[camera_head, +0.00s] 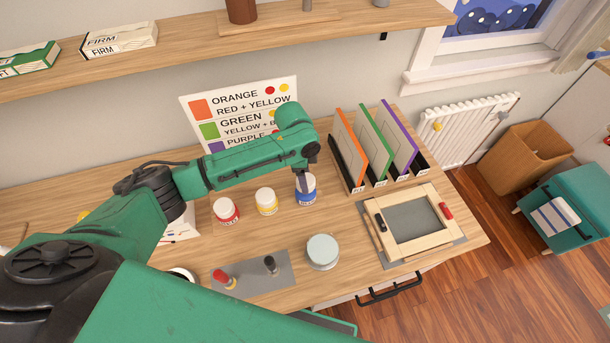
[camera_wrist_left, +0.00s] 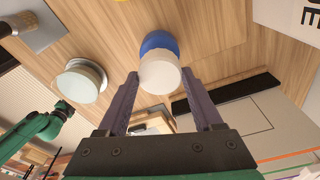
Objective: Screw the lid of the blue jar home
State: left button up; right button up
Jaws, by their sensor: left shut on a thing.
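The blue jar (camera_head: 307,195) stands on the wooden desk, right of the yellow jar, and looks upright. In the left wrist view its blue body (camera_wrist_left: 158,42) shows behind a pale round lid (camera_wrist_left: 160,74). My left gripper (camera_head: 303,186) reaches down from above onto the jar's top. Its two dark fingers (camera_wrist_left: 159,76) stand on opposite sides of the lid, shut on it. The fingers partly hide the lid in the head view, and I cannot tell how tightly it sits.
The yellow jar (camera_head: 266,201) and red jar (camera_head: 226,210) stand to the left. The rack of coloured panels (camera_head: 377,147) is close on the right. In front are a pale round tub (camera_head: 322,252), a grey mat (camera_head: 262,281) with brushes, and a wooden frame (camera_head: 417,242).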

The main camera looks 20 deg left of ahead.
pick_arm(q)
jog(key=shift+f+b, duration=0.45)
jog(key=shift+f, duration=0.7)
jog(key=o, duration=1.4)
jog(key=shift+c, duration=0.2)
jog(key=shift+r, duration=0.1)
notch_tip(320, 180, up, 14)
jog(key=a+b, duration=0.1)
jog(key=b, duration=0.1)
jog(key=shift+s+a+r, duration=0.15)
jog(key=shift+s+a, duration=0.05)
jog(key=shift+a, duration=0.15)
